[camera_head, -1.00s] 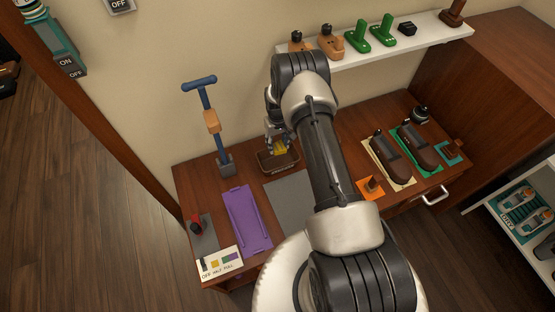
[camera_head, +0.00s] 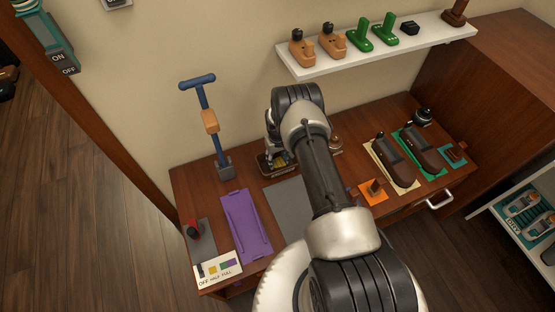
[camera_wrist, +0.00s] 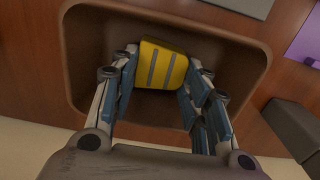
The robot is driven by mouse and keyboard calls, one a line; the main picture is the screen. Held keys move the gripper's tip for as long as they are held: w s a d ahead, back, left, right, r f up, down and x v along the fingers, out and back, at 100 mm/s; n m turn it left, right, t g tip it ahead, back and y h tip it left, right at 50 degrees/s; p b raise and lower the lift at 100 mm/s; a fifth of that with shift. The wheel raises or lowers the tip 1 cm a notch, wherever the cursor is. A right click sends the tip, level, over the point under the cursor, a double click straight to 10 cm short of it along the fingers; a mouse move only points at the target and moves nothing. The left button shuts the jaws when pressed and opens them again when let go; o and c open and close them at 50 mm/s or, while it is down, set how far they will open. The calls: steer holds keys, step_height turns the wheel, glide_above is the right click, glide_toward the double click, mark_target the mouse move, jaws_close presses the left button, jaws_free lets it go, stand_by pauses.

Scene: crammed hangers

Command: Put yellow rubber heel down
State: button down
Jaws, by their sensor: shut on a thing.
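My gripper (camera_wrist: 162,68) is shut on the yellow rubber heel (camera_wrist: 161,62), a yellow block with grey stripes, seen between the fingertips in the wrist view. The heel is within the outline of a brown open tray (camera_wrist: 72,45); whether it touches the tray floor I cannot tell. In the head view the tray (camera_head: 285,173) stands at the back of the wooden table, and my gripper points down into it. There my arm and fingers hide most of the heel.
Left of the tray are a blue-handled stand (camera_head: 209,122) and a purple mat (camera_head: 245,227). A grey mat (camera_head: 287,204) lies in front. Two brown shoe-like pieces (camera_head: 395,163) lie at right. A white wall shelf (camera_head: 310,71) is behind.

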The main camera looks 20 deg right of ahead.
steer(key=shift+f, duration=0.2)
steer(key=c, duration=0.9)
jaws_free()
steer(key=shift+r, duration=0.15)
step_height(320, 180, up, 12)
steer(key=p, duration=0.4)
step_height(320, 180, up, 16)
steer(key=t, duration=0.1)
glide_above(277, 161)
steer(key=w+a, duration=0.1)
steer(key=a, duration=0.1)
steer(key=s+a+r+t, duration=0.15)
steer(key=s+r, duration=0.25)
steer(key=r, duration=0.6)
steer(key=s+a+r, duration=0.2)
steer(key=s+r, duration=0.1)
steer(key=r, duration=0.6)
steer(key=s+a+r+t, duration=0.1)
steer(key=s+a+r, duration=0.3)
steer(key=s+r, duration=0.85)
steer(key=shift+t, duration=0.55)
steer(key=s, duration=0.5)
steer(key=s+a+f, duration=0.1)
steer(key=s, duration=0.9)
steer(key=shift+s+a+f, duration=0.15)
steer(key=shift+a+f, duration=0.15)
steer(key=shift+a, duration=0.1)
